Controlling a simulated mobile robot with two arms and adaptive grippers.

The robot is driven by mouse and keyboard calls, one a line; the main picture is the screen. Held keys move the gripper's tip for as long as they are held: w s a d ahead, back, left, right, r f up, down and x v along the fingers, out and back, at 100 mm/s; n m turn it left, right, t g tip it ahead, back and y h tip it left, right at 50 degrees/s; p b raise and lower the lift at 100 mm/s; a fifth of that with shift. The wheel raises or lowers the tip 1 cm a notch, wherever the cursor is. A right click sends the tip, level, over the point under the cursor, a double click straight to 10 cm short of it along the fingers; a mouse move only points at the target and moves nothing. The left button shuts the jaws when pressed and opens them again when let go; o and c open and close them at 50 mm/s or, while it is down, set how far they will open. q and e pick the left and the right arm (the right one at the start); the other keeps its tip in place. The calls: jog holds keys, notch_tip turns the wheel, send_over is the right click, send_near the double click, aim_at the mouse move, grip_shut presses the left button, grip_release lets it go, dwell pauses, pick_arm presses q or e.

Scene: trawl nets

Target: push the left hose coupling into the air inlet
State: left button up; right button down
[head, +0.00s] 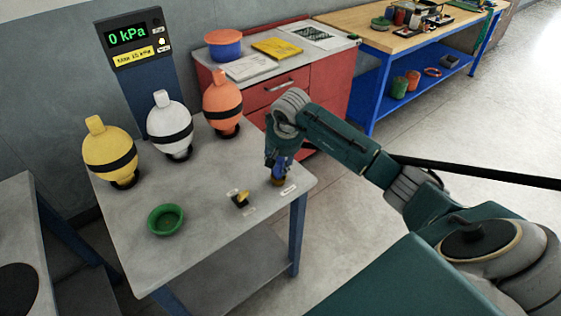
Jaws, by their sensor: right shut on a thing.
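My right gripper (279,172) points down near the table's right edge, in the head view. It is shut on a small brass-coloured piece (278,182) at the tabletop, mostly hidden by the fingers. I cannot tell whether this piece is a hose coupling or the air inlet. A small black and yellow fitting (241,200) lies to its left, apart from the gripper, with small white labels near it. Which part is the left coupling or the inlet is too small to tell. My left gripper is not in view.
Yellow (110,153), white (170,128) and orange (222,104) floats stand along the table (205,205). A green bowl (166,219) sits near the front. A gauge (135,36) reads 0 kPa. A red cabinet (320,83) stands behind.

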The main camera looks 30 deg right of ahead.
jog(key=shift+w+f, duration=0.1)
jog(key=shift+f, duration=0.25)
jog(key=shift+d+f+b, duration=0.1)
jog(key=shift+f+b, duration=0.1)
jog(key=shift+b, duration=0.2)
jog(key=c, duration=1.1)
grip_release()
jog(key=shift+o, duration=0.3)
jog(key=shift+s, duration=0.2)
